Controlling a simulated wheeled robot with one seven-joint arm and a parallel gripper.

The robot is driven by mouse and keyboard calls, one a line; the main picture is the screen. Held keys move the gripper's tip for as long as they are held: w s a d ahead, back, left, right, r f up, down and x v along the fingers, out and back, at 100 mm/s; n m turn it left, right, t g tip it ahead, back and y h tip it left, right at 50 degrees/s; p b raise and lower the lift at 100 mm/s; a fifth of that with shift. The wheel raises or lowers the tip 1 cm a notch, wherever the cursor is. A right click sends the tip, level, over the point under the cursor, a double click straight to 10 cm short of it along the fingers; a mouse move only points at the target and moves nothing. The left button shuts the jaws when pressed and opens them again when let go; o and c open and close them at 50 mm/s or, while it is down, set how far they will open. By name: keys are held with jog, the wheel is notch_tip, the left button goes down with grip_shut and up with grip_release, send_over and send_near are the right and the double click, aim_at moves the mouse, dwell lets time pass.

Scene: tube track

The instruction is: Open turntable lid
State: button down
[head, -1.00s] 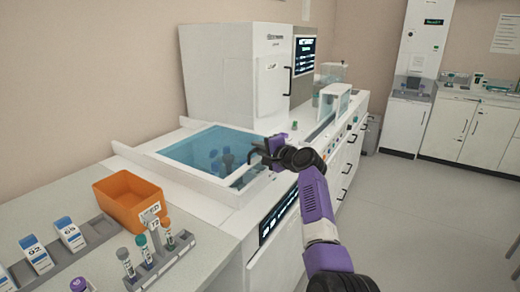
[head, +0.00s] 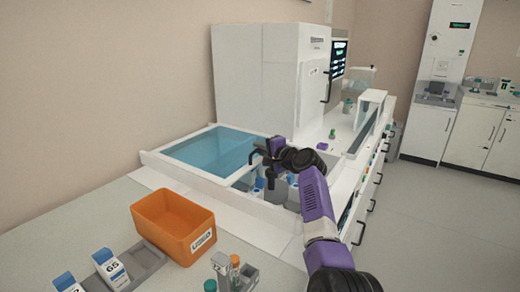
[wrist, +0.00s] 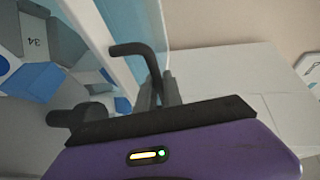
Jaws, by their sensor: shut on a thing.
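The turntable lid (head: 212,152) is a translucent blue panel in a white frame on the white bench unit. It is partly open: its front edge stands back from the front rim, and the well (head: 282,190) shows there. Blue-and-white containers (wrist: 45,80) sit in the well in the wrist view. My gripper (head: 262,162) is at the lid's front edge. In the wrist view its fingers (wrist: 161,90) are shut on the lid's dark bent handle (wrist: 135,50). My arm hides part of the well's right side.
An orange bin (head: 172,228) and a rack with labelled boxes (head: 110,268) stand on the near counter. A tall white analyser (head: 265,80) rises behind the lid. The floor (head: 440,225) to the right is clear.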

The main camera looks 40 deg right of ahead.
jog(key=c, duration=1.5)
grip_release()
jog(key=s+r, duration=0.1)
jog(key=s, duration=0.6)
jog(key=shift+s+a+r+p, duration=0.15)
jog(key=shift+s+a+p, duration=0.05)
jog(key=shift+s+p, duration=0.15)
